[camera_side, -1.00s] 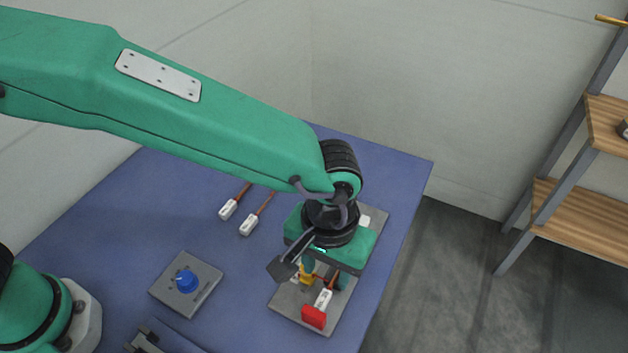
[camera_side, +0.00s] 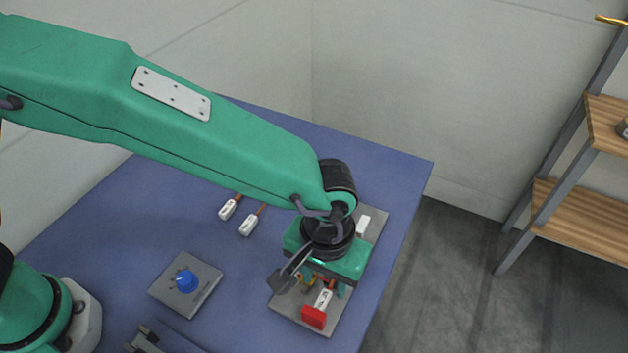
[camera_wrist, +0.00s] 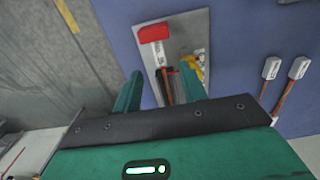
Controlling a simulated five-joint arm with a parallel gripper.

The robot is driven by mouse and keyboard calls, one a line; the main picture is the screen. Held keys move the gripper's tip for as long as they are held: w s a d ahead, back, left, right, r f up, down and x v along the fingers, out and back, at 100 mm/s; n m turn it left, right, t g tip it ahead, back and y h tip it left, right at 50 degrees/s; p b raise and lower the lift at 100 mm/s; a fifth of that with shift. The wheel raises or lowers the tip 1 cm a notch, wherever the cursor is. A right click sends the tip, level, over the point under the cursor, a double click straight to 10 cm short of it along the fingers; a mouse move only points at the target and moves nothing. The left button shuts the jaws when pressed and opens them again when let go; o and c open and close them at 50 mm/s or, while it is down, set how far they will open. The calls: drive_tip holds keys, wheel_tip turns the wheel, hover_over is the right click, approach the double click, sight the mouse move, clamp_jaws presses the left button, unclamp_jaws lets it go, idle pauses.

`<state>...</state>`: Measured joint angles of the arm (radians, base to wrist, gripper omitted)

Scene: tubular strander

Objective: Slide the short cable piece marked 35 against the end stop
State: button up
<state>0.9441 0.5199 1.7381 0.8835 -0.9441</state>
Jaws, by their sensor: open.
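The short cable piece (camera_side: 324,299) has a white tag end and a copper-brown cable; its number is not legible to me. It lies on a grey plate (camera_side: 344,317), with its tag end at the red end stop (camera_side: 313,317). In the wrist view the tag (camera_wrist: 160,52) appears right beside the red stop (camera_wrist: 154,33); I cannot tell whether they touch. My gripper (camera_wrist: 161,88) is open, with one finger on each side of the cable piece. In the side view my gripper (camera_side: 325,284) is over the plate and hides part of the cable.
A yellow part (camera_wrist: 196,66) sits on the plate close to one finger. A white block (camera_side: 363,226) is at the plate's far end. Two other tagged cable pieces (camera_side: 229,208) (camera_side: 247,226) lie left on the blue table. A blue knob (camera_side: 187,281) stands on a grey box.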

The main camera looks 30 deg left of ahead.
sight(324, 297)
drive_tip(key=shift+f, duration=2.7)
clamp_jaws()
